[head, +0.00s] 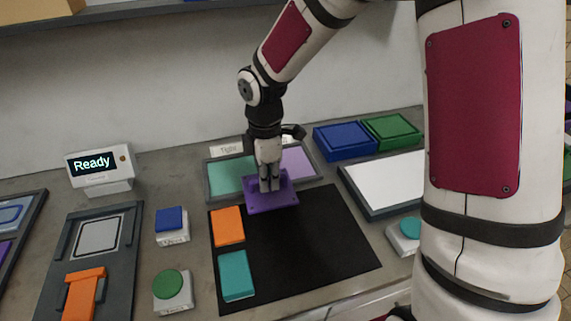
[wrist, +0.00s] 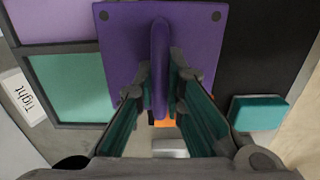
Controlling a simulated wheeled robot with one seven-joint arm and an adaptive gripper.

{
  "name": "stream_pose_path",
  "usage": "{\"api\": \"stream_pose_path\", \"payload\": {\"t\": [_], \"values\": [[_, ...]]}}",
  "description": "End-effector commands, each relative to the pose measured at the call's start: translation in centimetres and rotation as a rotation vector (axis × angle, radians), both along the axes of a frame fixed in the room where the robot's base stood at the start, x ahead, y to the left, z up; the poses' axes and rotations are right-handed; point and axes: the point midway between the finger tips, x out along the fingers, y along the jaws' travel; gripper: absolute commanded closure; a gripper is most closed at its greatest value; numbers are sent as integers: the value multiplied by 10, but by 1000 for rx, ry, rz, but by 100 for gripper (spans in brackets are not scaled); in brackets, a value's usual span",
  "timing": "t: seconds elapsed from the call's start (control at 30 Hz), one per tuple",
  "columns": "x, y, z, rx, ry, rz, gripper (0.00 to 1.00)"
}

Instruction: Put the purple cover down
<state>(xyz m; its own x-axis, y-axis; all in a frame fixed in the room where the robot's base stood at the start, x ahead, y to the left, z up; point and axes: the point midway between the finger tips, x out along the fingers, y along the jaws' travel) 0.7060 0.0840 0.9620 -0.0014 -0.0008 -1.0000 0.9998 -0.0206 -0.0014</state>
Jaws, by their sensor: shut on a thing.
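The purple cover (head: 285,197) is a flat plate with a raised ridge handle, and dark dots show at two of its corners in the wrist view (wrist: 205,50). My gripper (head: 268,184) is shut on the ridge, with one finger on each side of it. In the head view the cover is at the back edge of the black mat (head: 310,245), overlapping the front of a grey tray (head: 211,188) with teal and lilac panels. I cannot tell whether the cover touches the surface below or hangs just above it.
An orange block (head: 228,226) and a teal block (head: 236,275) lie on the mat's left side. Blue (head: 344,140) and green (head: 391,131) boxes stand behind right, near a white-topped tray (head: 388,180). A display (head: 98,168) reads "Ready". The mat's middle and right are clear.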

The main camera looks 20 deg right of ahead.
Motion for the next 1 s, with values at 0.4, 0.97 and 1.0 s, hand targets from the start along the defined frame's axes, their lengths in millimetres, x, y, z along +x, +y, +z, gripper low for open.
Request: {"api": "stream_pose_path", "payload": {"t": [0.4,0.97,1.0], "values": [[71,-44,-8,1,-3,17,100],[133,-83,-14,0,-2,20,100],[137,-85,-15,0,-3,19,100]]}}
